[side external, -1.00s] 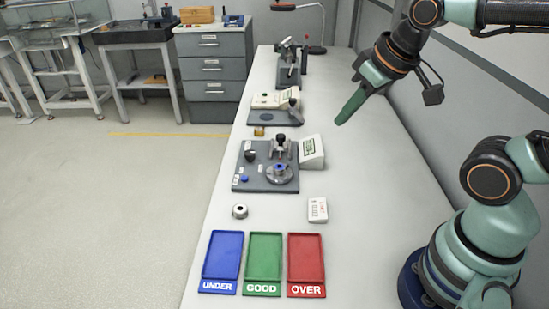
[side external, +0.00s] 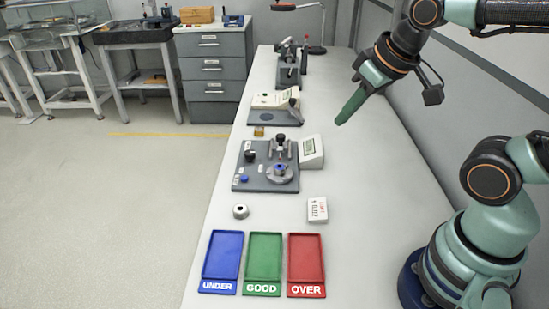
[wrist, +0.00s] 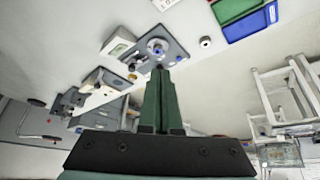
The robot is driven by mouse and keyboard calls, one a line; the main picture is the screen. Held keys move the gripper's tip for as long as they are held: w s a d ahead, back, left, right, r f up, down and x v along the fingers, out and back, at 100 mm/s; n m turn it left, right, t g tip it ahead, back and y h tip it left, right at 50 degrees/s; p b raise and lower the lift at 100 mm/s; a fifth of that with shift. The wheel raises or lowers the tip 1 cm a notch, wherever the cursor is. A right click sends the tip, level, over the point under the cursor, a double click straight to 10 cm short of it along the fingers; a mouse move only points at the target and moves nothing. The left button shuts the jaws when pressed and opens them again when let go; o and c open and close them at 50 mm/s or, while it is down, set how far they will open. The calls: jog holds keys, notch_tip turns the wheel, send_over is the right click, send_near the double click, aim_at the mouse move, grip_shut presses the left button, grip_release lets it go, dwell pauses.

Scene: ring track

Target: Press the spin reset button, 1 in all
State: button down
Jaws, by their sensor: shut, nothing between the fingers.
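A grey fixture plate (side external: 250,185) lies on the bench in the side view. It carries a small blue button (side external: 244,179) near its front left corner, a black knob (side external: 250,156), and a round disc with a blue centre (side external: 279,172). The labels are too small to read, so I cannot tell which part is the spin reset button. My gripper (side external: 341,121) is shut and empty, above the bench to the right of and behind the plate, touching nothing. In the wrist view its green fingers (wrist: 160,75) lie together, overlapping the edge of the plate (wrist: 185,50) in the picture.
A digital display (side external: 311,151) stands right of the plate. In front are a metal ring (side external: 240,211), a white labelled block (side external: 317,210), and blue (side external: 222,256), green (side external: 264,257) and red (side external: 306,258) trays. Another instrument (side external: 275,103) stands behind.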

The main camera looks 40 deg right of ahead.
jog(key=m+g, duration=0.6)
jog(key=m, duration=0.3)
send_over(245, 177)
notch_tip(245, 177, down, 8)
jog(key=f, duration=0.1)
jog(key=shift+a+r, duration=0.1)
jog(key=shift+r, duration=0.15)
notch_tip(245, 177, down, 14)
dwell(0.4)
